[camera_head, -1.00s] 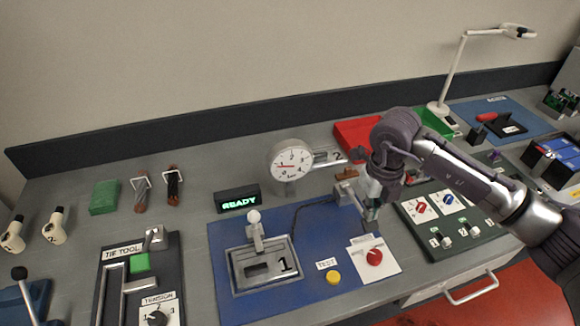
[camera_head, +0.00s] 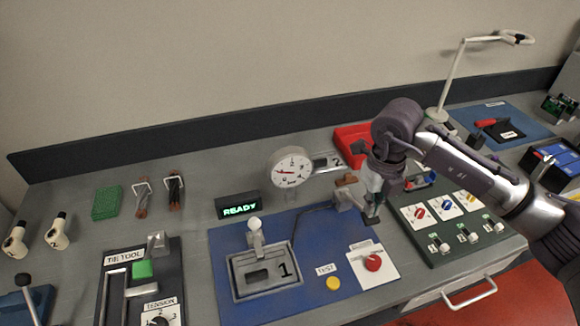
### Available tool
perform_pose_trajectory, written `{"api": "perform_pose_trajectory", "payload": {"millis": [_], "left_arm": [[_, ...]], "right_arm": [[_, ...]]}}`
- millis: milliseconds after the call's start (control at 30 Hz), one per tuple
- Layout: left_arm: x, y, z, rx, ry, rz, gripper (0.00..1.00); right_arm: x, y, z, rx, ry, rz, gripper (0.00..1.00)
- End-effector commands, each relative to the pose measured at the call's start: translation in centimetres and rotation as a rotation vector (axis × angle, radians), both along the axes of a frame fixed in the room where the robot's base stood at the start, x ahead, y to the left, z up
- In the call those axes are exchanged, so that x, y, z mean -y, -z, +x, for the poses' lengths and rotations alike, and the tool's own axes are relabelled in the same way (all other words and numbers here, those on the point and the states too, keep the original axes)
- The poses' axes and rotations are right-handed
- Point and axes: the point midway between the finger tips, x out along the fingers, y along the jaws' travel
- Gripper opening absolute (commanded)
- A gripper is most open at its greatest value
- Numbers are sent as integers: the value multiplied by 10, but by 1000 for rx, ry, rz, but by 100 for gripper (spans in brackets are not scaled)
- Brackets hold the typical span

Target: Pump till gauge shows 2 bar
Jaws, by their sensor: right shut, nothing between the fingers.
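A round white gauge (camera_head: 290,167) with a red needle stands at the back middle of the bench. Its needle points to the left, but its numbers are too small to read surely. My right gripper (camera_head: 372,217) is shut and empty, pointing down above the right edge of the blue mat (camera_head: 315,240). A grey fitting with a brown top (camera_head: 346,182) is just left of it; whether they touch I cannot tell. A white-knobbed lever (camera_head: 255,226) stands upright in a grey frame marked 1 on the mat. I cannot tell which part is the pump. My left gripper is not in view.
A READY display (camera_head: 239,206) stands behind the mat. A red knob (camera_head: 373,263) and a yellow TEST button (camera_head: 333,283) are at the mat's right. A switch panel (camera_head: 445,220) lies right of my gripper. The tie tool (camera_head: 140,275) is at the left.

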Motion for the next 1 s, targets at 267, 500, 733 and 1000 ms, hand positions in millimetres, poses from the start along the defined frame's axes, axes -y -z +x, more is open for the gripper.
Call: {"api": "perform_pose_trajectory", "payload": {"millis": [267,500,733,1000], "left_arm": [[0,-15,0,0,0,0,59],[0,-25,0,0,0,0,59],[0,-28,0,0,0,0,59],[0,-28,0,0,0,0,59]], "right_arm": [[-1,-28,3,2,0,1,0],[-2,-49,5,1,0,0,0],[-2,-58,6,1,1,0,0],[-2,-57,6,1,1,0,0]]}}
